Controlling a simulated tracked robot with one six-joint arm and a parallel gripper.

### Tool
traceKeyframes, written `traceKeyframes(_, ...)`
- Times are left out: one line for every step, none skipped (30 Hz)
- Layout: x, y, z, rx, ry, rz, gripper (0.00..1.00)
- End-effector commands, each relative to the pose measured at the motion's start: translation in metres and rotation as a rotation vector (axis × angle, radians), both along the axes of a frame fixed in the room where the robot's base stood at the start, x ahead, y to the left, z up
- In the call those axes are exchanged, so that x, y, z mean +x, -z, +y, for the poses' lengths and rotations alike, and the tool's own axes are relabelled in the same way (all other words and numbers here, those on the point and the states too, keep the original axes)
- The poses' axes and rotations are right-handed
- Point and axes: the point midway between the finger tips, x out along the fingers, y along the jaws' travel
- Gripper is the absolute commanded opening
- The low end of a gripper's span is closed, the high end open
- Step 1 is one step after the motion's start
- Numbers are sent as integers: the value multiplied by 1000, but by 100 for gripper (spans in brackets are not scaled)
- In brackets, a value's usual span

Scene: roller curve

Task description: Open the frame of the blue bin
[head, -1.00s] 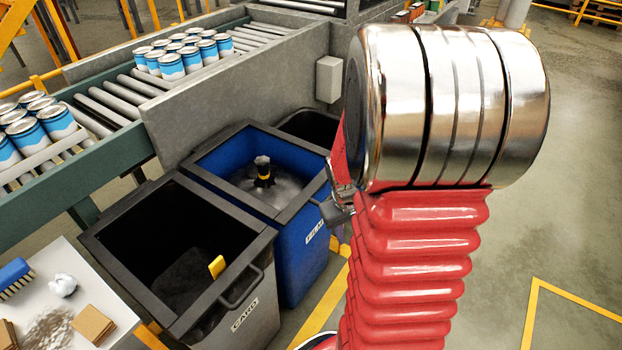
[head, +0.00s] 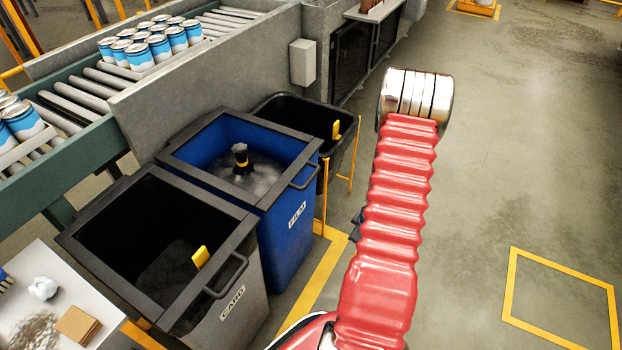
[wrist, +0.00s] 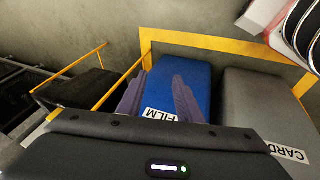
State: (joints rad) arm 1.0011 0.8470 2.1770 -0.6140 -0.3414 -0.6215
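The blue bin (head: 286,234) labelled FILM stands between two other bins. Its dark square frame (head: 284,133) lies flat around the top, with a bar handle (head: 305,174) on the right side. In the wrist view the blue bin's labelled face (wrist: 198,80) shows beyond my gripper (wrist: 157,96). Its two grey-purple fingers are spread apart, one each side of the FILM label, with nothing between them. In the head view my red arm hides most of the gripper. The handle is not clear in the wrist view.
A grey CARD bin (head: 235,318) stands at the near side, a black bin (head: 292,103) at the far side with yellow posts. A roller conveyor (head: 88,92) with cans runs behind a grey wall. A white table (head: 20,262) is lower left. Floor at right is clear.

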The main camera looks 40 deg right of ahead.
Motion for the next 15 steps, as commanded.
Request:
traceKeyframes(-1,13,-1,-8,-33,-24,33)
traceKeyframes(1,19,-2,-16,-56,-44,33)
traceKeyframes(2,26,-2,-29,-90,-71,33)
traceKeyframes(4,31,-2,-40,-116,-91,33)
traceKeyframes(6,35,-2,-53,-142,-115,33)
traceKeyframes(9,41,-2,-70,-178,-148,33)
traceKeyframes(11,45,-1,-83,-204,-173,33)
traceKeyframes(14,48,0,-100,-233,-200,33)
traceKeyframes(18,52,1,-123,-268,-238,33)
traceKeyframes(21,54,3,-142,-295,-267,33)
traceKeyframes(24,55,4,-161,-322,-296,33)
traceKeyframes(28,55,6,-189,-356,-336,33)
traceKeyframes(32,55,8,-212,-381,-366,33)
traceKeyframes(35,54,9,-234,-405,-396,33)
traceKeyframes(39,52,12,-267,-438,-438,33)
